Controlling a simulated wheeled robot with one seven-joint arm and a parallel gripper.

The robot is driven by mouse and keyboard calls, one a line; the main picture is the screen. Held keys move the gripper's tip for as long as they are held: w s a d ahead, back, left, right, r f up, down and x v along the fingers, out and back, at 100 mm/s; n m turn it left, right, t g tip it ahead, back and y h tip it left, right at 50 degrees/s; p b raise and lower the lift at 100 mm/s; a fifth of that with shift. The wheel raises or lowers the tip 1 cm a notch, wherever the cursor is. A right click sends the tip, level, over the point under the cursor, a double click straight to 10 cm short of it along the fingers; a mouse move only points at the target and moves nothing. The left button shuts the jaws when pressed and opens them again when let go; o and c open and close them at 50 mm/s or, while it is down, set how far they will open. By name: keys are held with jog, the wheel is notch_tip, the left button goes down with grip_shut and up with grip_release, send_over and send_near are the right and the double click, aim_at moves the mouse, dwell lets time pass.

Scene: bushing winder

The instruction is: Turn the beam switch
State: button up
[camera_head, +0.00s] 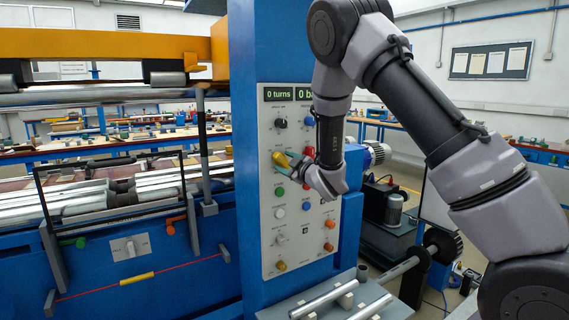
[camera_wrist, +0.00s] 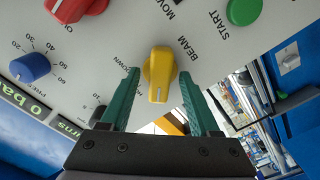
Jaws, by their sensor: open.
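The beam switch (camera_wrist: 160,72) is a yellow knob with a pale pointer line, on a light grey panel with the word BEAM beside it. In the wrist view its handle points toward my gripper. My gripper (camera_wrist: 159,77) is open, with one green finger on each side of the yellow knob. I cannot tell whether either finger touches it. In the head view the yellow switch (camera_head: 279,159) shows at the panel's left side, and my gripper (camera_head: 288,161) is at it, partly hidden by my wrist.
The control panel (camera_head: 270,235) also carries a green button (camera_wrist: 244,10), a red knob (camera_wrist: 75,8) and a blue knob (camera_wrist: 30,67) close to my fingers. Displays (camera_head: 279,94) are at its top. A rail with a grey post (camera_head: 203,150) stands to the left.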

jog(key=shift+w+a, duration=0.15)
jog(key=shift+w, duration=0.05)
grip_shut()
jog(key=shift+m, duration=0.3)
jog(key=m, duration=0.8)
jog(key=shift+f, duration=0.1)
dwell(0.5)
